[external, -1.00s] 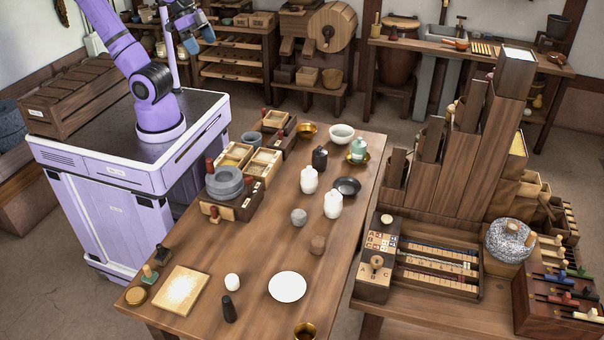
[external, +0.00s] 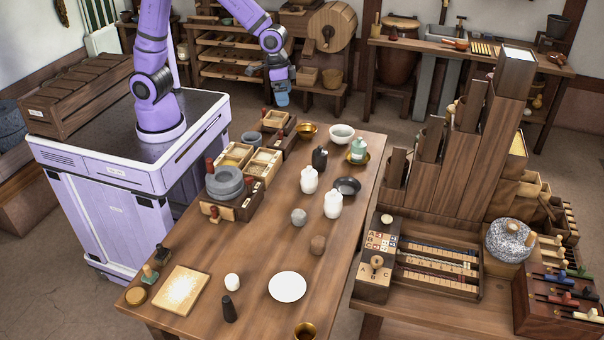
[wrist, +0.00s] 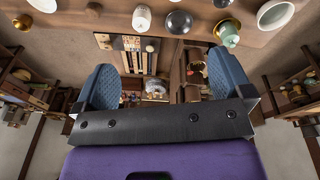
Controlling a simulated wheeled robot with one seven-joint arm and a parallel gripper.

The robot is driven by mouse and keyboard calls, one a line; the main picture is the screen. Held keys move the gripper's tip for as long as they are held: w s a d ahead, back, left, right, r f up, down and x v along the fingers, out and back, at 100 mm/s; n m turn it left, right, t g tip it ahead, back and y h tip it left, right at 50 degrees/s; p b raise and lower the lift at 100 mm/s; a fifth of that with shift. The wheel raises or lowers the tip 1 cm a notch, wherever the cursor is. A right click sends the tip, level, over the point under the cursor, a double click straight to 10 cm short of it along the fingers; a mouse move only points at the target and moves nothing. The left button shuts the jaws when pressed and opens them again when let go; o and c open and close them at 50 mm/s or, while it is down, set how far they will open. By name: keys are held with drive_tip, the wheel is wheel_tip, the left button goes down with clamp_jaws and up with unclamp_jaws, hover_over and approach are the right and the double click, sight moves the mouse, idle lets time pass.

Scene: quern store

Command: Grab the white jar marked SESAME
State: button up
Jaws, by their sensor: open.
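Two white lidded jars stand upright on the long wooden table in the external view: one (external: 309,180) nearer the table's middle and one (external: 333,204) closer to its right edge. No lettering is readable on either, so I cannot tell which is marked SESAME. A white jar (wrist: 141,18) also shows at the top of the wrist view, beside a black dish. My gripper (external: 281,97) is in the air beyond the table's far end, well apart from both jars. In the wrist view its blue fingers (wrist: 165,79) are spread wide with nothing between them.
A black jar (external: 320,158), black dish (external: 347,187), green jar (external: 358,147) and white bowl (external: 342,133) stand close around the white jars. Wooden boxes with a grey quern (external: 225,182) line the left edge. A stepped wooden rack (external: 465,155) rises to the right.

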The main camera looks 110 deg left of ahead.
drive_tip(key=w+a+f+g, duration=0.1)
drive_tip(key=w+f, duration=0.1)
drive_tip(key=f, duration=0.3)
drive_tip(key=w+a+f, duration=0.1)
drive_tip(key=w+f, duration=0.2)
drive_tip(key=f, duration=0.1)
drive_tip(key=n+g, duration=0.1)
drive_tip(key=n, duration=0.1)
hover_over(309, 167)
wheel_tip(309, 167, down, 14)
drive_tip(key=shift+d+r, duration=0.1)
drive_tip(key=shift+r, duration=0.05)
drive_tip(key=shift+a+f, duration=0.15)
drive_tip(key=shift+f, duration=2.6)
drive_tip(key=shift+a+f, duration=0.1)
drive_tip(key=shift+f, duration=2.65)
drive_tip(key=c, duration=1.2)
drive_tip(key=shift+r, duration=0.15)
